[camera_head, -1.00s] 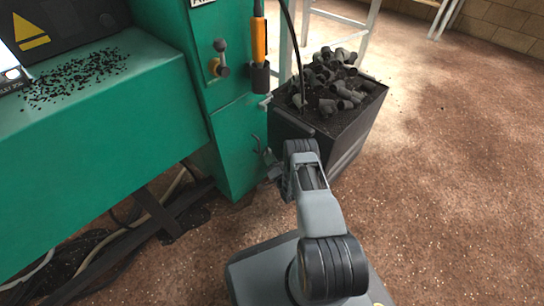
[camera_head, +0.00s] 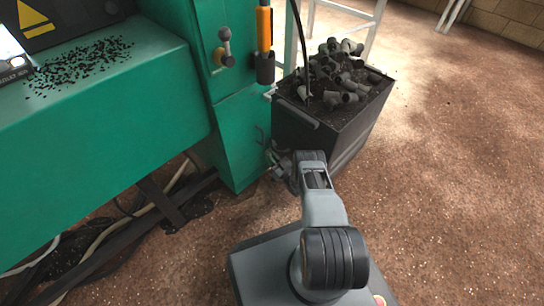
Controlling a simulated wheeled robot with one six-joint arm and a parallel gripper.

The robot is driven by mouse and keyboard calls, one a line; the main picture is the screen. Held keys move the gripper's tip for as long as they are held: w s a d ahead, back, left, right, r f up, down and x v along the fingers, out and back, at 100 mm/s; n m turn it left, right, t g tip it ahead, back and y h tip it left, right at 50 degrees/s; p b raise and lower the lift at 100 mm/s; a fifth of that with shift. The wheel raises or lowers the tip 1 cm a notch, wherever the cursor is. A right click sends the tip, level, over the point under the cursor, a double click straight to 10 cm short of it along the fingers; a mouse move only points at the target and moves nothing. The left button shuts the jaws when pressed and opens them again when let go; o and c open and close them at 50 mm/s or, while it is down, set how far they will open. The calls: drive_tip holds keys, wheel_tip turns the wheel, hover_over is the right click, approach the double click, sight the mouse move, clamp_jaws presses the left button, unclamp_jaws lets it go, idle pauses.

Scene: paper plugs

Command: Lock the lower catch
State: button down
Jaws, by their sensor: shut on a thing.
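The green cabinet door (camera_head: 235,140) appears closed, with a thin dark handle (camera_head: 260,134) near its right edge. A small pale upper catch (camera_head: 270,93) shows at the door's upper right edge. My gripper (camera_head: 273,159) is at the lower right edge of the door, beside the black bin. Its jaws are shut on what seems to be the lower catch, which is mostly hidden by the jaws. The catch's exact angle cannot be told at this size.
A black bin (camera_head: 318,141) of grey pipe fittings stands close to the right of the cabinet and my gripper. A knobbed lever (camera_head: 225,45) and an orange-handled tool (camera_head: 264,30) are above the door. Brown floor is clear at right.

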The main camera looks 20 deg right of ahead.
drive_tip(key=shift+d+f+n, duration=0.15)
drive_tip(key=shift+d+n, duration=0.05)
drive_tip(key=shift+n, duration=0.1)
idle(0.4)
drive_tip(key=c, duration=1.3)
unclamp_jaws()
drive_tip(key=shift+o, duration=0.9)
drive_tip(key=shift+a, duration=0.15)
drive_tip(key=p+v, duration=0.1)
drive_tip(key=v, duration=1.2)
drive_tip(key=shift+s+f+p, duration=0.2)
drive_tip(key=shift+s+p, duration=0.1)
drive_tip(key=shift+p, duration=0.1)
